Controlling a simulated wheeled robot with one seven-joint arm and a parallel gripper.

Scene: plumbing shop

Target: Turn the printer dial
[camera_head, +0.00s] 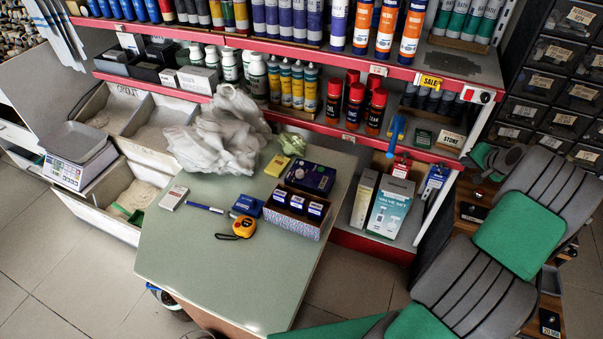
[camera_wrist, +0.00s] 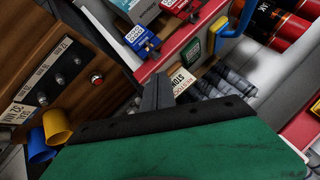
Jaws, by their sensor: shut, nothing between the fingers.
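I cannot tell if this is the printer dial. A grey and white device (camera_head: 70,172) with a coloured keypad stands far left. No printer is clearly recognisable.
A pale green table (camera_head: 220,285) holds a tape measure (camera_head: 243,228), boxes and a crumpled bag (camera_head: 222,135). Shelves of bottles line the back. Labelled drawers (camera_head: 560,95) stand right. In the wrist view, wooden panels (camera_wrist: 40,75) and yellow and blue cups (camera_wrist: 57,125) are left.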

